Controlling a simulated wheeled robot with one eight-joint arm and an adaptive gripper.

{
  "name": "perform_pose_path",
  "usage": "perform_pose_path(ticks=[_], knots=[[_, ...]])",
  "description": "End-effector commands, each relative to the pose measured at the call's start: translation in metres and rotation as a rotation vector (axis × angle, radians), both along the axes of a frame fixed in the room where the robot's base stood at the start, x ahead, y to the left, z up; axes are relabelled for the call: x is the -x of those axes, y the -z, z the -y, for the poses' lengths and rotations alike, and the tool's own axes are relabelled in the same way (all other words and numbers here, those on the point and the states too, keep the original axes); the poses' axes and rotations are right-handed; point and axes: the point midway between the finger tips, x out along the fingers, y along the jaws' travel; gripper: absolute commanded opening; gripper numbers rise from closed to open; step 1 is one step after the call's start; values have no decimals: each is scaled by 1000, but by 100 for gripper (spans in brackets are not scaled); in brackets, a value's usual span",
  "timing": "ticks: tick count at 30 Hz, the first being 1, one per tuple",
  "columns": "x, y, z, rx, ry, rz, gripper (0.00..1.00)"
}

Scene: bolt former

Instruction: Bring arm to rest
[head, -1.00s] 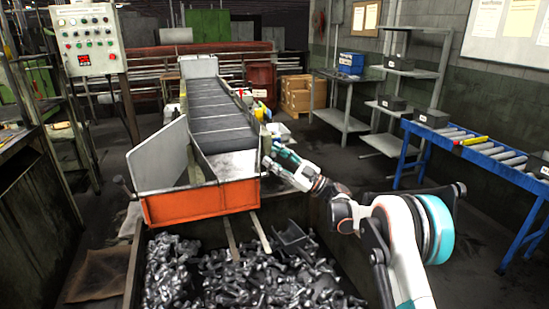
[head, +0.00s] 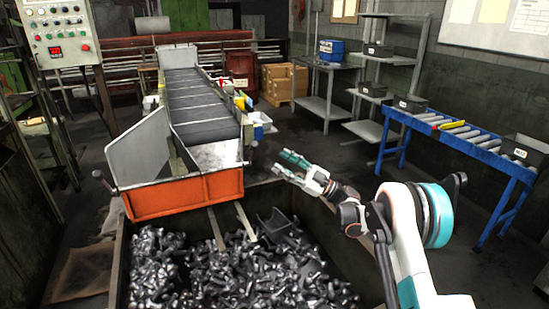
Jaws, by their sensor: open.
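My arm (head: 405,225) reaches in from the lower right, bent at its elbow. My gripper (head: 285,163) is at its far end, with open teal-tipped fingers pointing left. It is empty and hangs above the far right edge of the bolt bin, apart from the orange conveyor chute (head: 190,194).
A bin of dark metal bolts (head: 225,275) lies below. The conveyor (head: 195,105) runs away from the chute. A control panel (head: 60,35) stands at the left. A blue roller table (head: 460,140) and grey shelves (head: 380,60) are at the right. Open floor (head: 335,165) lies between conveyor and roller table.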

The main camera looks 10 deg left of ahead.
Motion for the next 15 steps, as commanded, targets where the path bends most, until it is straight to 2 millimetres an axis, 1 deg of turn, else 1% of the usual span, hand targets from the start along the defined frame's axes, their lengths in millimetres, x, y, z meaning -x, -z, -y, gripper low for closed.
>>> perform_pose_path(ticks=[4, 12, 15], knots=[[1, 3, 6, 0, 0, 0, 42], [1, 3, 6, 1, 0, 0, 42], [1, 0, 5, 11, -3, -12, 42]])
